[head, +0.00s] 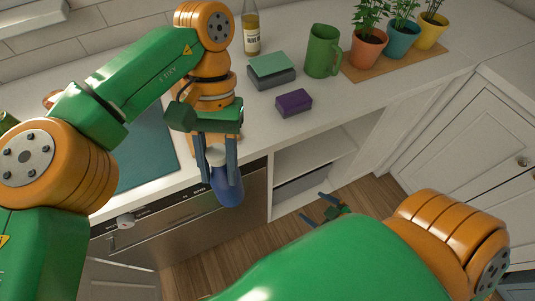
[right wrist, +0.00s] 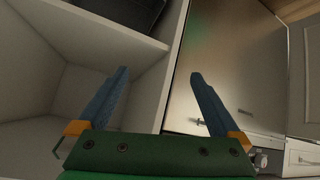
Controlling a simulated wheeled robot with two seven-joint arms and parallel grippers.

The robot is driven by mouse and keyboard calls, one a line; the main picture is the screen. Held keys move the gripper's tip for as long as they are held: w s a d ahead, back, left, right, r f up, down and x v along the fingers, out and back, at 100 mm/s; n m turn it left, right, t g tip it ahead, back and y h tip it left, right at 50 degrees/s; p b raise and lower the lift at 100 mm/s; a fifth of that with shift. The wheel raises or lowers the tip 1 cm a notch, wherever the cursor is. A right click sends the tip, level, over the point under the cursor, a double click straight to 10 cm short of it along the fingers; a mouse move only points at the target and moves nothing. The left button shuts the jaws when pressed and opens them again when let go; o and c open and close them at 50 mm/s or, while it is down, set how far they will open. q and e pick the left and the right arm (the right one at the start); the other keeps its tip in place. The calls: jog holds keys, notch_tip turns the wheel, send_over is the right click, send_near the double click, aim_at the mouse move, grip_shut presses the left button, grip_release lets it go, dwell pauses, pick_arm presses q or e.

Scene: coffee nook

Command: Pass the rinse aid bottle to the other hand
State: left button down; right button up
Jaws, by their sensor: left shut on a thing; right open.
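The rinse aid bottle (head: 227,196), blue with a whitish top, is held by my left gripper (head: 220,176) in the head view. The gripper points down and its fingers are shut on both sides of the bottle, in front of the counter edge and dishwasher. My right gripper (head: 314,207) shows small and lower to the right, apart from the bottle, with part of its arm covering the view below it. In the right wrist view its two blue fingers (right wrist: 160,76) are spread with nothing between them. The bottle does not show in that view.
The dishwasher (head: 178,226) and an open shelf unit (head: 303,167) stand below the counter. On the counter are a purple block (head: 294,103), a sponge-like green and grey stack (head: 272,67), a green mug (head: 322,50), a labelled bottle (head: 251,32) and potted plants (head: 368,48).

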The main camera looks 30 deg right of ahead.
jog(key=w+a+r+n+t+y, duration=0.1)
jog(key=w+a+r+y, duration=0.15)
jog(key=r, duration=0.35)
jog(key=w+a+r+n+t+y, duration=0.1)
jog(key=a+r+n+t+y, duration=0.15)
jog(key=r, duration=0.45)
pick_arm(q)
jog(key=shift+a, duration=0.15)
pick_arm(e)
jog(key=n+y, duration=0.2)
jog(key=y, duration=0.4)
send_near(240, 187)
jog(key=shift+m+g, duration=0.25)
jog(key=shift+g, duration=0.1)
jog(key=w+a, duration=0.1)
jog(key=w+a+f, duration=0.1)
jog(key=w, duration=0.1)
jog(key=shift+w+a, duration=0.15)
jog(key=shift+w, duration=0.15)
jog(key=shift+s+a+r+y, duration=0.1)
jog(key=shift+a+r+y, duration=0.05)
jog(key=shift+r+y, duration=0.25)
jog(key=x, duration=1.2)
jog(key=shift+f, duration=0.1)
grip_shut()
pick_arm(q)
jog(key=shift+c, duration=1.8)
grip_release()
